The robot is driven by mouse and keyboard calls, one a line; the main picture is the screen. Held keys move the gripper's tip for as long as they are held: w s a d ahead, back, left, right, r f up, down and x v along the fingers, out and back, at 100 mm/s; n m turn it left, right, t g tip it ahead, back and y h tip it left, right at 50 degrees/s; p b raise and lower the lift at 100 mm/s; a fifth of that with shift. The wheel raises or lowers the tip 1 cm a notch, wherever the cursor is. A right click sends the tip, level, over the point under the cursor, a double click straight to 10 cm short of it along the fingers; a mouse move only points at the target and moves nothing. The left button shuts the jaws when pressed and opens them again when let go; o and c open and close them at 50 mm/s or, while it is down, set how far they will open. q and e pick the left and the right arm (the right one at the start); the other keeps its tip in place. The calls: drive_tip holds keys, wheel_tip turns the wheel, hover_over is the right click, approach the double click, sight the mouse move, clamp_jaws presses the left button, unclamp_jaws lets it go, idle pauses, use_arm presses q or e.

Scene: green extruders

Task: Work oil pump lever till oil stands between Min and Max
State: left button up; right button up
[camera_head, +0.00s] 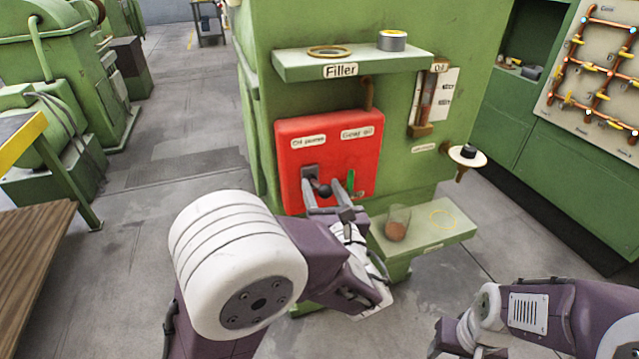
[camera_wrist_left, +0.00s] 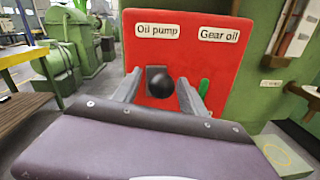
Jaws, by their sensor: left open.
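The oil pump lever, with a black ball knob (camera_head: 323,190), comes out of a grey mount on the red box (camera_head: 328,130) labelled "Oil pump" and "Gear oil". In the left wrist view the knob (camera_wrist_left: 161,87) shows between the fingers. My left gripper (camera_head: 323,188) is open, its fingers on either side of the knob; I cannot tell whether they touch it. The oil gauge (camera_head: 428,95), a sight tube with two marker labels, is to the right; its level is too small to read. My right arm shows at the lower right, but its fingers are not visible.
A shelf labelled "Filler" (camera_head: 300,66) holds a ring (camera_head: 329,52) and a tin (camera_head: 392,41). A lower green shelf (camera_head: 455,232) bears a glass with brown contents (camera_head: 397,224). A white round part with a black knob (camera_head: 467,155) sticks out right of the gauge.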

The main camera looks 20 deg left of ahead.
use_arm(q)
drive_tip(key=x, duration=0.3)
drive_tip(key=shift+w, duration=0.15)
clamp_jaws()
idle(1.3)
